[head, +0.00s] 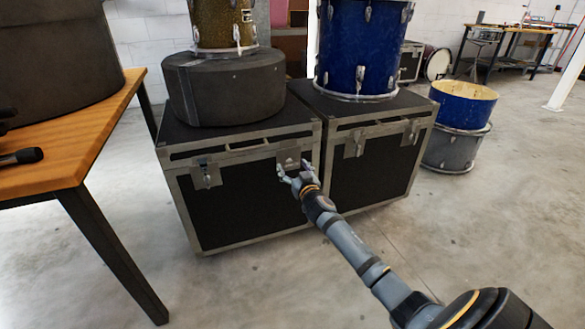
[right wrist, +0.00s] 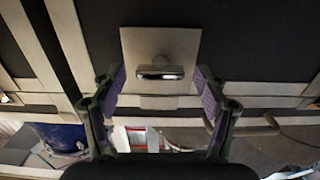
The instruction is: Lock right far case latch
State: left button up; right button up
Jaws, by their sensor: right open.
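Two black flight cases with grey metal edges stand side by side on the floor. The left case (head: 240,208) has a left latch (head: 207,174) and a right latch (head: 290,160) on its front. The right case (head: 370,182) has a left latch (head: 356,145) and a right latch (head: 411,132). My right gripper (head: 291,174) is open at the left case's right latch. In the right wrist view, that latch's plate (right wrist: 135,43) and its metal handle (right wrist: 160,73) lie ahead, between the spread fingers (right wrist: 160,84). I cannot tell whether the fingers touch it. My left gripper is out of view.
A round black drum case (head: 225,88) with a gold drum (head: 222,22) sits on the left case. A blue drum (head: 360,50) stands on the right case. A wooden table (head: 85,150) is at left. The floor in front is clear.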

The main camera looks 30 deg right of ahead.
jog(key=shift+w, duration=0.25)
jog(key=shift+c, duration=0.2)
jog(key=c, duration=1.1)
